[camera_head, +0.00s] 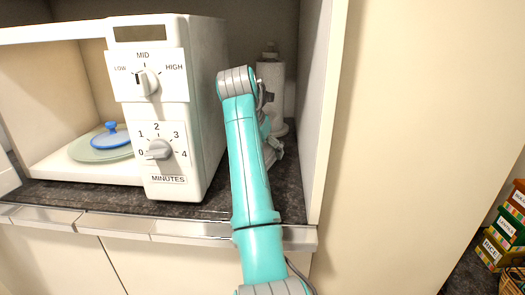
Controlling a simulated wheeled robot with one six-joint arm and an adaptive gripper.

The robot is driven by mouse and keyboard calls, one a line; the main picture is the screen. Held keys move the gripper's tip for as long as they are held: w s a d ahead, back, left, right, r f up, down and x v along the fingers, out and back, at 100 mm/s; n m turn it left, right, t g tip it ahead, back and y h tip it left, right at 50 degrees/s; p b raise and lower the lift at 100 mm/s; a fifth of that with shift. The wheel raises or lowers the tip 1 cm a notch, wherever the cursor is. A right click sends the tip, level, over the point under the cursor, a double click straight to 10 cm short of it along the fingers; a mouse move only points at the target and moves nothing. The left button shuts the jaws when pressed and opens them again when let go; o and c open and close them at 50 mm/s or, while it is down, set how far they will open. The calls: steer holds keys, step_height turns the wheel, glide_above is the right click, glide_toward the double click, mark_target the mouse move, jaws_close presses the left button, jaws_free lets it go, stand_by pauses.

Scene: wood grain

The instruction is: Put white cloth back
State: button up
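My teal arm reaches into the alcove to the right of the white microwave. My gripper (272,147) is at the far end, low over the dark counter and mostly hidden behind my own arm. I cannot tell whether its fingers are open or shut, or whether they hold anything. I cannot make out a separate white cloth; small pale shapes near the gripper are too unclear to name.
The microwave (190,110) stands close left of my arm, its cavity open, with a glass plate (90,152) and a blue lid (110,138) inside. The alcove's right wall (322,110) is close. Colourful boxes (506,228) stand at the far right.

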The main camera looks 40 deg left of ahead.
steer(key=v, duration=0.7)
steer(key=shift+s+r, duration=0.1)
steer(key=shift+r, duration=0.15)
